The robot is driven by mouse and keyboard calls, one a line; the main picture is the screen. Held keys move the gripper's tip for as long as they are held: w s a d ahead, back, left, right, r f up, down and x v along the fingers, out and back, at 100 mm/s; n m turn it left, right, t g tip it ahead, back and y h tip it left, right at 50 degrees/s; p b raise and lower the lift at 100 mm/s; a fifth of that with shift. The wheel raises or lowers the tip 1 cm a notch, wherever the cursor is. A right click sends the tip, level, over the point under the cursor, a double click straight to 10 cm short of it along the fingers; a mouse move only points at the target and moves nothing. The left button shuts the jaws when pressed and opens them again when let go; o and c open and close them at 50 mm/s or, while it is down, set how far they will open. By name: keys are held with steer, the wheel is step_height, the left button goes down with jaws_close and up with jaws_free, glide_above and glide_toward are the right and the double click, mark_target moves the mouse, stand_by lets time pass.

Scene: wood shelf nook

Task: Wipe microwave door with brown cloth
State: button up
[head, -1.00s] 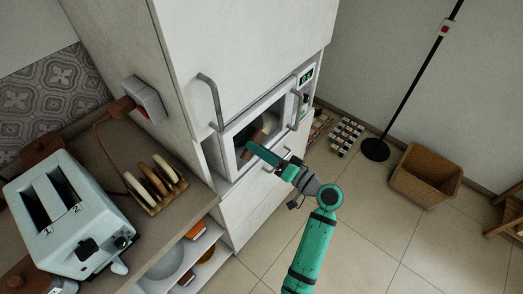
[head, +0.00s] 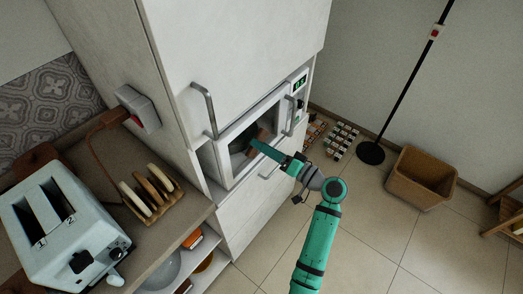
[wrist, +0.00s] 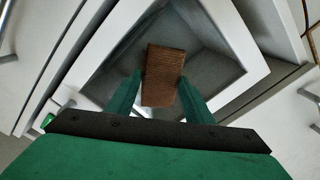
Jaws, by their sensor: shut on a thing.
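The microwave (head: 228,172) is built into the white tall cabinet, with a white-framed dark door window. It also shows in the wrist view as a pale frame (wrist: 245,40) around grey glass. The brown cloth (wrist: 163,75) is a folded, ribbed block between the green fingers of my gripper (wrist: 161,92). My gripper is shut on it. I cannot tell for certain whether the cloth touches the glass.
A counter on the left holds a toaster (head: 58,232) and a toast rack (head: 152,208).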

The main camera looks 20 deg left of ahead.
mark_target(250, 154)
steer(key=shift+w+d, duration=1)
steer(key=shift+w, duration=1.95)
steer(key=s+a, duration=0.3)
steer(key=s, duration=0.4)
steer(key=shift+s, duration=0.15)
steer(key=shift+s+a, duration=0.2)
steer(key=shift+s, duration=0.6)
steer(key=shift+s+a, duration=0.15)
steer(key=shift+s, duration=0.6)
steer(key=shift+d, duration=0.15)
steer(key=shift+v, duration=2.95)
